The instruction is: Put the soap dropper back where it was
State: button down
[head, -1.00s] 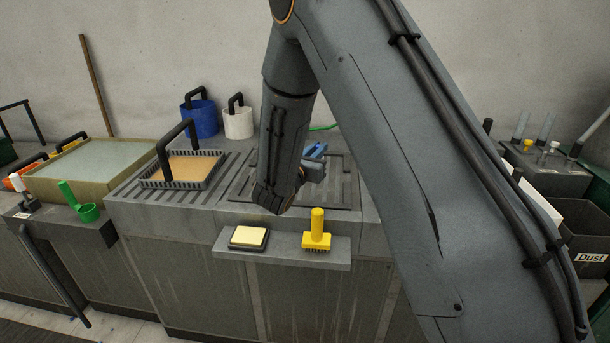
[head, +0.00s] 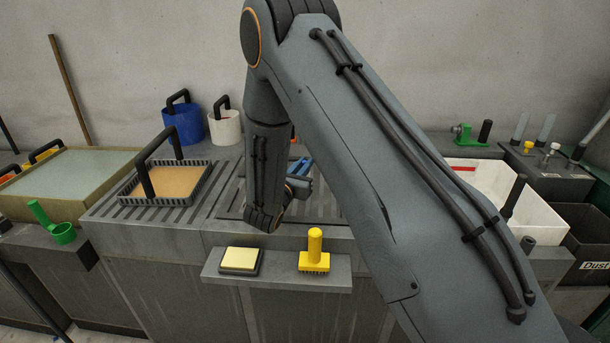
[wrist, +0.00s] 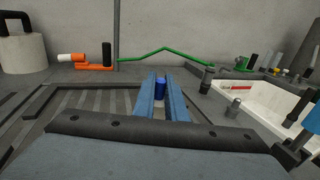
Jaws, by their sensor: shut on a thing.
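My gripper (wrist: 161,88) reaches forward in the wrist view, its two blue fingers close together on a small dark blue cylinder (wrist: 160,90). This cylinder is probably the soap dropper; only its end shows between the fingers. In the head view my blue gripper (head: 300,166) is above the grated grey worktop, partly behind my own arm, and the held piece cannot be made out there.
An orange-and-white tool (wrist: 80,61) and a green bar (wrist: 165,51) lie toward the back wall. A white bin (wrist: 258,98) is at right. A sponge (head: 240,259) and yellow brush (head: 314,252) sit on the front shelf. A tan tray (head: 178,182) is left.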

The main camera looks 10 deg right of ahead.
jog(key=shift+f+p, duration=0.5)
jog(key=shift+f, duration=1.45)
jog(key=shift+f, duration=0.15)
jog(key=c, duration=1.8)
grip_release()
jog(key=b+v, duration=0.3)
jog(key=v, duration=0.9)
